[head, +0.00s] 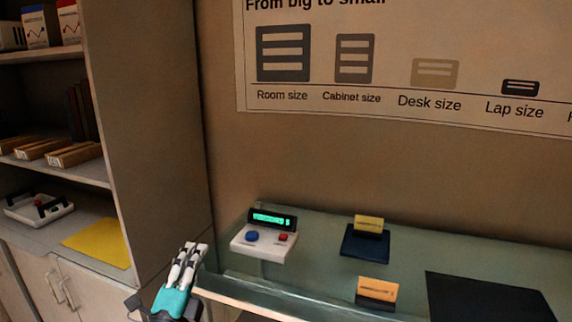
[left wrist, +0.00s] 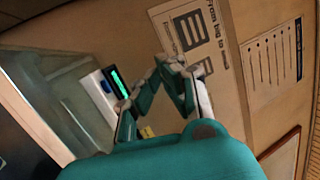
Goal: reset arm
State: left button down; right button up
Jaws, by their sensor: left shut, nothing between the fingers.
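My left gripper (head: 188,262) is at the lower left of the head view, in front of the left end of the glass-topped exhibit table (head: 330,243). Its fingers point up and are shut with nothing between them. It also shows in the left wrist view (left wrist: 158,65), with its fingertips close together. It is apart from the white device (head: 264,240) with a lit green display, a blue button and a red button, which stands to its right on the table. My right gripper is not in view.
Two small yellow-orange signs stand on the table, one on a dark block (head: 364,244). A black panel (head: 490,298) lies at the right. A shelf unit (head: 145,130) with boxes stands at the left. A poster (head: 400,70) hangs on the wall.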

pick_arm(q)
jog(key=s+a+f+n+g+y, duration=0.3)
jog(key=s+f+n+g, duration=0.3)
jog(key=f, duration=0.5)
jog(key=s+a+f+n+g+y, duration=0.2)
jog(key=s+a+f+n+g, duration=0.15)
jog(key=s+f+n, duration=0.55)
jog(key=s+d+f+n+g+h, duration=0.15)
jog(key=s+f+g, duration=0.3)
jog(key=s, duration=0.45)
jog(key=s+d+f+n+g+h, duration=0.1)
jog(key=s+d+f+n+g, duration=0.15)
jog(key=s+f+g, duration=0.4)
jog(key=s+f+m, duration=0.1)
jog(key=s+f, duration=0.1)
jog(key=f, duration=1.1)
jog(key=s+f, duration=0.2)
jog(key=f, duration=1.1)
jog(key=s+a+f, duration=0.3)
jog(key=s+f, duration=1.2)
jog(key=s, duration=0.1)
